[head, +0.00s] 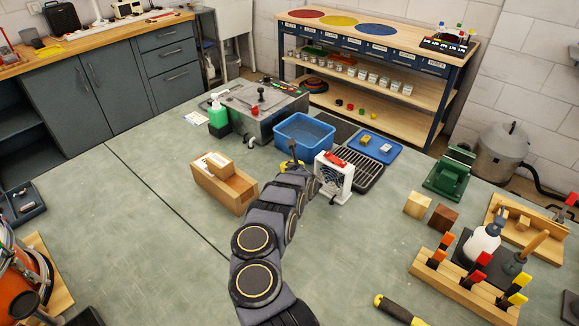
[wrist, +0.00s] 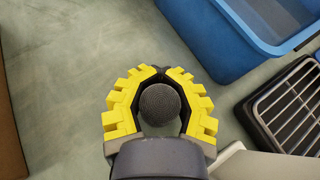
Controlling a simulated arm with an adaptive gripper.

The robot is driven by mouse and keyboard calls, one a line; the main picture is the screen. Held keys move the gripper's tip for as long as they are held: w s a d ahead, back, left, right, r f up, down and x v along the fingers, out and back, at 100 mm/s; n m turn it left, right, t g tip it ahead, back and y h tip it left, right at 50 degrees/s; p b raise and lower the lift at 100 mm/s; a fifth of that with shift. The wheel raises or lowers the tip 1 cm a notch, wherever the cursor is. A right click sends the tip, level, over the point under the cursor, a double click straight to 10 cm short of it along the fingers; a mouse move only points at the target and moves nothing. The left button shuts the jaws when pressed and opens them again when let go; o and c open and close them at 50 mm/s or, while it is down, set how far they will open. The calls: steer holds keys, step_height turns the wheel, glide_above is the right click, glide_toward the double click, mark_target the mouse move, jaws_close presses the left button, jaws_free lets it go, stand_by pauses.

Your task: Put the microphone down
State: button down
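The microphone shows in the wrist view as a round dark grey mesh head (wrist: 160,104), end-on to the camera. My gripper (wrist: 160,72) has its yellow stepped fingers curved around it, with the tips meeting just beyond the head. The fingers are shut on the microphone; its handle is hidden below the head. In the head view my gripper (head: 292,164) is over the grey bench (head: 160,165), in front of the blue bin. Whether the microphone touches the bench cannot be told.
A blue bin (head: 304,131) stands behind my gripper. A white fan-like box (head: 334,177) and a black rack (head: 362,170) are close on the right. A cardboard box (head: 223,183) is on the left.

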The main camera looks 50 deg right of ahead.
steer(key=shift+f, duration=0.25)
steer(key=shift+f, duration=0.15)
steer(key=c, duration=1)
jaws_free()
steer(key=shift+c, duration=0.2)
